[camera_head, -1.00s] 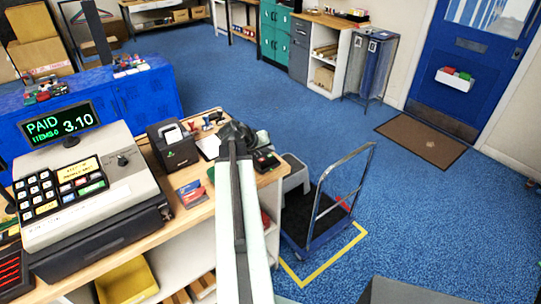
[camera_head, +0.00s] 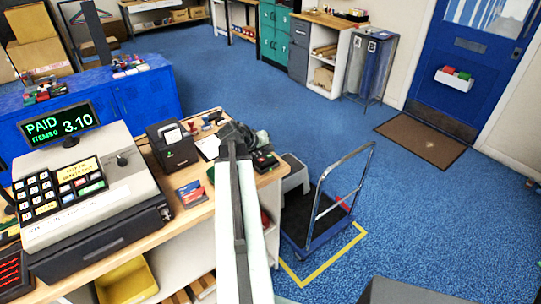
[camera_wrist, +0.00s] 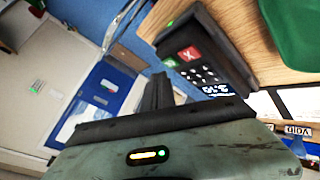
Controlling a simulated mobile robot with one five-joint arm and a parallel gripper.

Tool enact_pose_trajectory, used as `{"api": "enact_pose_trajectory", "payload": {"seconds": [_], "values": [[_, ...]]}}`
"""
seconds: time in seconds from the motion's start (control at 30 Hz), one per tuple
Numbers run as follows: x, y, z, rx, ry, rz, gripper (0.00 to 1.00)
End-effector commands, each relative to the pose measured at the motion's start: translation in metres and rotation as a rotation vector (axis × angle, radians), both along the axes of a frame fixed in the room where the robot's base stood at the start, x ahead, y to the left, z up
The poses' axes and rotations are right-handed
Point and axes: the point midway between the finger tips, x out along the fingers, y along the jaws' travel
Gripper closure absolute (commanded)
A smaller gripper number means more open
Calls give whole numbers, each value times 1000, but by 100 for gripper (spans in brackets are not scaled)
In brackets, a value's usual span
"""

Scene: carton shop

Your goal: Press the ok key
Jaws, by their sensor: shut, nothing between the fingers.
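A dark card terminal (camera_head: 265,161) lies at the right end of the wooden counter (camera_head: 196,215). In the wrist view the card terminal (camera_wrist: 205,62) shows a lit display reading 3.10, several small dark keys, a red key with an X (camera_wrist: 190,54) and a green key (camera_wrist: 170,62). The green key's marking is too small to read, so I cannot tell whether it says ok. My gripper (camera_wrist: 158,80) is shut and empty, its fingertips beside the terminal, apart from the green key as far as I can see. In the head view my gripper (camera_head: 246,133) is above the counter's right end.
A cash register (camera_head: 85,190) with a PAID 3.10 display (camera_head: 62,125) stands at the counter's left. A flatbed trolley (camera_head: 320,215) is right of the counter. Blue floor beyond is open.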

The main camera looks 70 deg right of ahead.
Motion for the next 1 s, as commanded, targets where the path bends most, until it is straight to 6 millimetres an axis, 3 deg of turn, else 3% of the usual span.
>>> {"api": "enact_pose_trajectory", "payload": {"seconds": [1.0], "values": [[3,1,-10,0,0,2,100]]}}
